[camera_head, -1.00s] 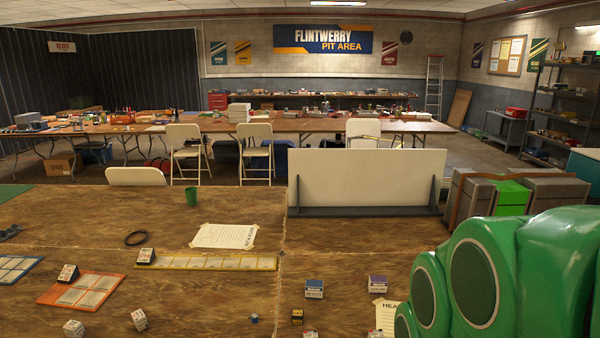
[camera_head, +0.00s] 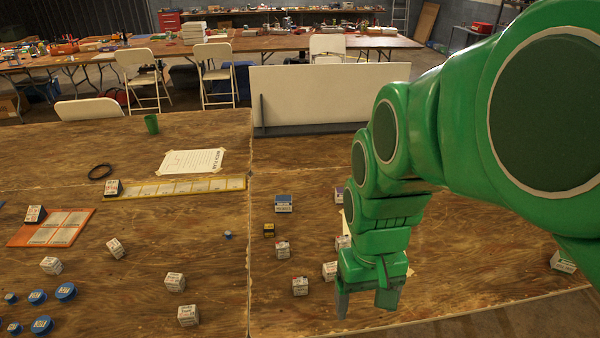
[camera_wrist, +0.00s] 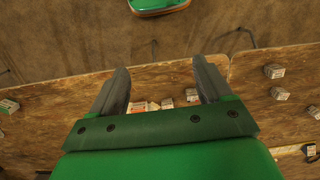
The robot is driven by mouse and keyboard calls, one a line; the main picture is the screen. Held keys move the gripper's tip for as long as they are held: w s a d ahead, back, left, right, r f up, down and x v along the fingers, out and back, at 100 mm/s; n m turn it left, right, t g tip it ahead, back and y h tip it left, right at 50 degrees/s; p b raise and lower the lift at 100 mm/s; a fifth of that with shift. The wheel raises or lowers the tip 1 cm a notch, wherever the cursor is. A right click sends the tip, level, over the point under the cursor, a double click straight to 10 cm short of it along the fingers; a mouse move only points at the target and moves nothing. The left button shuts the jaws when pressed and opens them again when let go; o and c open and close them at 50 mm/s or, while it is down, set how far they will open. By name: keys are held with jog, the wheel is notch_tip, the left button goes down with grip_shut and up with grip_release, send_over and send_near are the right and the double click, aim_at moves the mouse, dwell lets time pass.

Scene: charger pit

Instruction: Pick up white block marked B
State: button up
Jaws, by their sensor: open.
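Several small white blocks stand on the plywood table; the letters on them are too small to read, so I cannot tell which one is marked B. In the head view, white blocks stand left of the table seam (camera_head: 174,282), front left (camera_head: 187,315), and right of it (camera_head: 300,285). Another white block (camera_head: 330,270) is close beside my gripper (camera_head: 364,300), partly hidden by it. My gripper is open and empty, fingers pointing down over the right part of the table.
An orange board (camera_head: 52,228), a yellow strip (camera_head: 174,188) and several blue discs (camera_head: 65,292) lie left. A white panel (camera_head: 325,97) stands at the table's back.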

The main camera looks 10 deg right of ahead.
jog(key=w+f, duration=0.7)
jog(key=w, duration=0.7)
jog(key=n+t, duration=0.1)
jog(key=t, duration=0.1)
send_over(332, 266)
jog(key=f, duration=1.5)
jog(key=shift+s+a, duration=0.15)
jog(key=shift+s, duration=0.2)
jog(key=shift+w+f, duration=0.2)
jog(key=shift+f, duration=1.85)
jog(key=shift+w+f, duration=0.15)
jog(key=shift+f, duration=1.9)
jog(key=c, duration=1)
